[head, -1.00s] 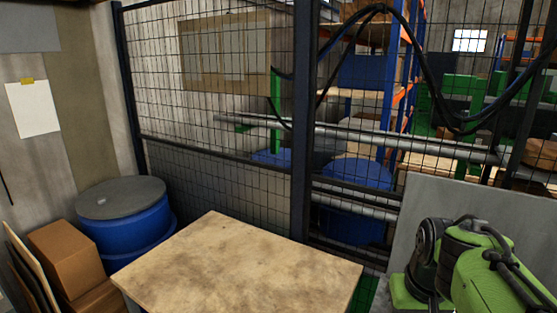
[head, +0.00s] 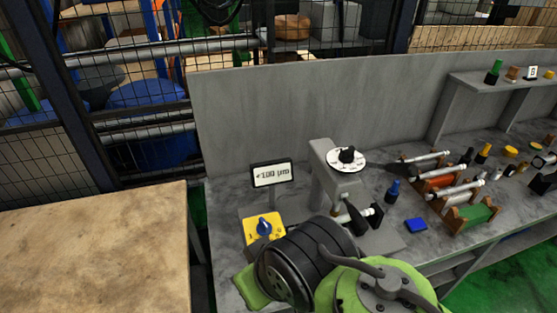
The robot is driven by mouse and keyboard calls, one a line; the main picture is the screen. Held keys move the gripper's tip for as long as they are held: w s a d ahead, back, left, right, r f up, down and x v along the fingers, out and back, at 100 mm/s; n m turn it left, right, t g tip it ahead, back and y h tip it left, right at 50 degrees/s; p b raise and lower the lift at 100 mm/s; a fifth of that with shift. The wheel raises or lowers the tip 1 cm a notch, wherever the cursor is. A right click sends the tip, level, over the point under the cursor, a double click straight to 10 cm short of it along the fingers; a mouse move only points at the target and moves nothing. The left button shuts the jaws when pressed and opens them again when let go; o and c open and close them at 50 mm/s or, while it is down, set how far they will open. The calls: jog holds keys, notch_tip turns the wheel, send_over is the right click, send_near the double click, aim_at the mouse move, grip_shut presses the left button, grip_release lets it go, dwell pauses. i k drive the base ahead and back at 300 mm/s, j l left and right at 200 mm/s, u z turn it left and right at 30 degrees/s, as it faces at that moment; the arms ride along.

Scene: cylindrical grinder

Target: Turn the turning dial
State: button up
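Two dial-like parts show in the head view. A blue knob (head: 264,226) sits on a small yellow box (head: 257,238). A black knob (head: 347,155) sits on a white marked disc (head: 334,164) on top of a grey machine post; I cannot tell which one the task calls the turning dial. A display (head: 271,174) reading about +100 µm stands between them. My green arm with its dark round joint is at the bottom centre, just in front of the yellow box. My gripper's fingertips do not show.
A grey workbench (head: 222,193) runs to the right against a low grey wall (head: 290,95). It holds a blue block (head: 415,225), bottles and wooden racks with metal cylinders. A wooden table (head: 95,250) stands at the left, with mesh fencing behind it.

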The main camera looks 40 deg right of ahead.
aim_at(264, 226)
jog(key=z, duration=1)
